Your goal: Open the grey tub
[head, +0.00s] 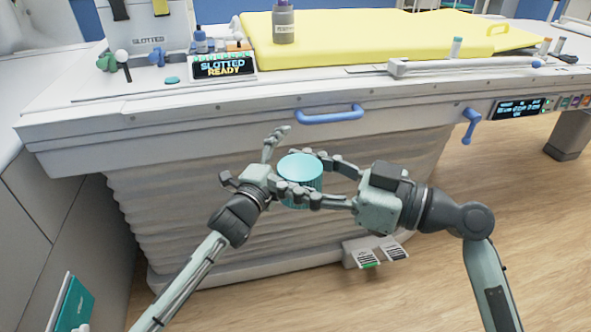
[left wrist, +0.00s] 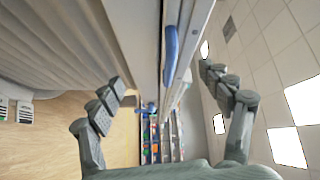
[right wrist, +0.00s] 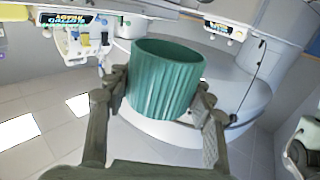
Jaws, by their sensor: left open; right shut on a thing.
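A teal ribbed cylinder (head: 300,170), which looks like a screw cap, is in front of the bench. My right gripper (head: 318,177) is shut on it, with a finger on each side. In the right wrist view the cylinder (right wrist: 165,85) sits between the fingertips, its far end looking darker and perhaps hollow. A small grey tub (head: 284,26) with a label and a narrower top stands upright on the yellow pad, apart from both grippers. My left gripper (head: 284,163) is open close to the cylinder. Its wrist view shows nothing between its fingers (left wrist: 163,80).
The white bench (head: 330,95) has a blue handle (head: 330,115) on its front edge. On it are the yellow pad (head: 370,40), a display (head: 222,66), small bottles and a white bar (head: 460,65). A blue crank (head: 470,125) hangs at the right.

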